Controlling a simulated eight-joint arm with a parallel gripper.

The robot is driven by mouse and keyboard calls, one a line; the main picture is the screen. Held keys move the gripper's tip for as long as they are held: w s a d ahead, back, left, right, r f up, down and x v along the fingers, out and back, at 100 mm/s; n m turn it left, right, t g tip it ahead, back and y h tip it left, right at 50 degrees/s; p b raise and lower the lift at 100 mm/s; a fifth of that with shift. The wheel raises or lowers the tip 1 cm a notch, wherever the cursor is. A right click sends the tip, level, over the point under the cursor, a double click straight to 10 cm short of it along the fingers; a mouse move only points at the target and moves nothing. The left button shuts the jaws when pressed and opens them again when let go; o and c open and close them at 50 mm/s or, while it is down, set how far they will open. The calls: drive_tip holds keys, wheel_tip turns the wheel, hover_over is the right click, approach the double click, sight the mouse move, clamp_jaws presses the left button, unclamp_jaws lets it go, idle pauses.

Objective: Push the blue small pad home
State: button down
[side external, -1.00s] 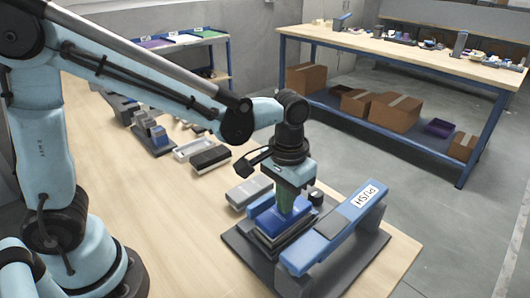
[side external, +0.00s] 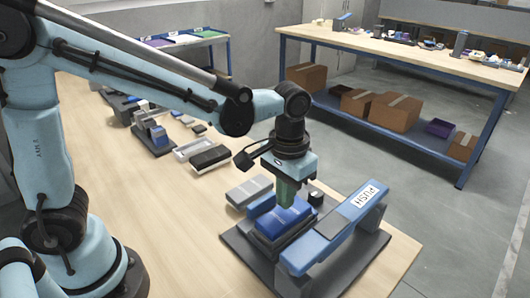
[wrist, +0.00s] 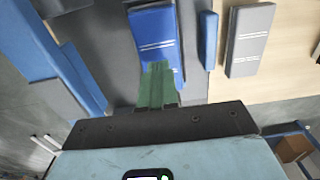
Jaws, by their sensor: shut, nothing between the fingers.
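The blue pad (side external: 282,219) lies on a dark stacked block on the fixture's dark base plate (side external: 250,253). It also shows in the wrist view (wrist: 154,30), with white lines of print across it. My gripper (side external: 287,196) has green fingers, pointing down and shut with nothing between them. In the wrist view the fingertips (wrist: 157,68) overlap the near end of the pad; I cannot tell whether they touch it. The fingers hide part of that end.
A blue and grey bar marked PUSH (side external: 338,225) stands raised along the pad's right side. A grey box (side external: 248,191) and a slim blue piece (wrist: 208,40) lie on its other side. A black-topped tray (side external: 210,158) is farther back. Bare table lies at the front left.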

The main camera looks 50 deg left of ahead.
sight(281, 212)
wheel_tip(281, 212, up, 7)
idle(0.8)
drive_tip(key=shift+r, duration=0.1)
drive_tip(key=s+a+f+t, duration=0.1)
drive_tip(key=s+a+t, duration=0.1)
drive_tip(key=a, duration=0.3)
drive_tip(key=s+a+f+t, duration=0.1)
drive_tip(key=s+a+t, duration=0.2)
drive_tip(key=a+t, duration=0.2)
drive_tip(key=shift+s+a+f, duration=0.2)
drive_tip(key=shift+s+a, duration=0.05)
drive_tip(key=shift+a, duration=0.4)
idle(0.4)
